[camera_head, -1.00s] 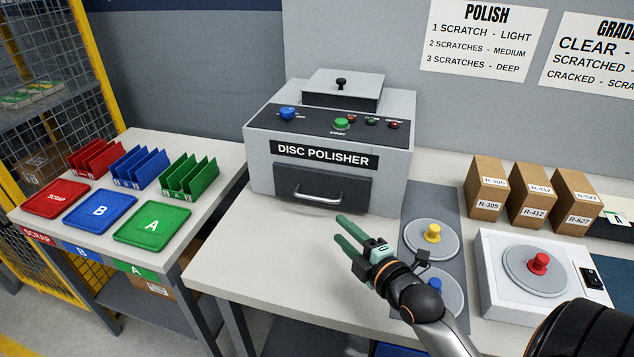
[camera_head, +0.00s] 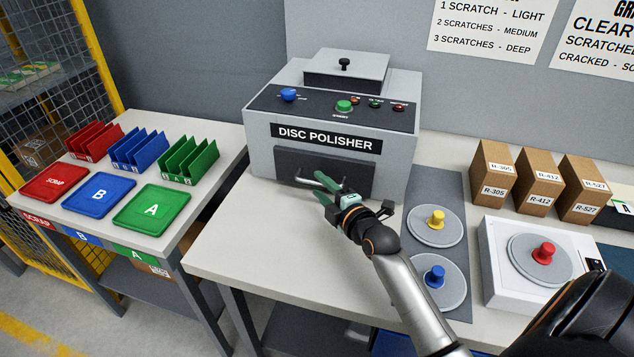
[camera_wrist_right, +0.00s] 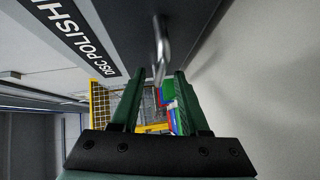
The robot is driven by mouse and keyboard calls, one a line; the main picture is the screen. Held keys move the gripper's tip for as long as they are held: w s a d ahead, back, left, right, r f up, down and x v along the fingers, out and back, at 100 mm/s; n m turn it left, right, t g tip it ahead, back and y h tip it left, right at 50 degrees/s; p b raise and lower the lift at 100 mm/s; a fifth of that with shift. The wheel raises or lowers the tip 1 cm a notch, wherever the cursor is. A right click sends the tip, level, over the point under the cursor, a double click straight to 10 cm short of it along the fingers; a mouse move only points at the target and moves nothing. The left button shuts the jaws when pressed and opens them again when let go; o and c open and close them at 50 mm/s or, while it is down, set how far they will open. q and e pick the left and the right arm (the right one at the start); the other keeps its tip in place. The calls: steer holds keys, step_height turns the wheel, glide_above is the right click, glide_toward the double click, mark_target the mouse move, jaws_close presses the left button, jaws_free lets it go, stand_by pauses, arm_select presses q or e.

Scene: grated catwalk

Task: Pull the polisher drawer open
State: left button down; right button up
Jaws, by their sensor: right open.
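The disc polisher (camera_head: 400,150) is a grey box standing on the bench. Its dark drawer front (camera_head: 360,178) is flush with the box and looks closed. A silver bar handle (camera_head: 308,180) is on the drawer front; its right part is hidden behind my gripper in the head view. My right gripper (camera_head: 322,186) is open, with green fingers at the handle. In the right wrist view the handle (camera_wrist_right: 160,50) lies just ahead of and between the two fingertips (camera_wrist_right: 158,78). I cannot tell whether they touch it. My left gripper is not in view.
Right of the polisher, a grey mat (camera_head: 436,190) holds discs with yellow and blue knobs. A white unit (camera_head: 500,285) with a red-knobbed disc and cardboard boxes (camera_head: 537,180) stand further right. The bench front (camera_head: 270,240) is clear. Coloured trays (camera_head: 100,195) are on the left table.

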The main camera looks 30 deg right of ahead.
steer(key=shift+w+d+f, duration=0.1)
steer(key=shift+w+f, duration=0.1)
steer(key=shift+w, duration=1)
steer(key=shift+c, duration=0.3)
jaws_close()
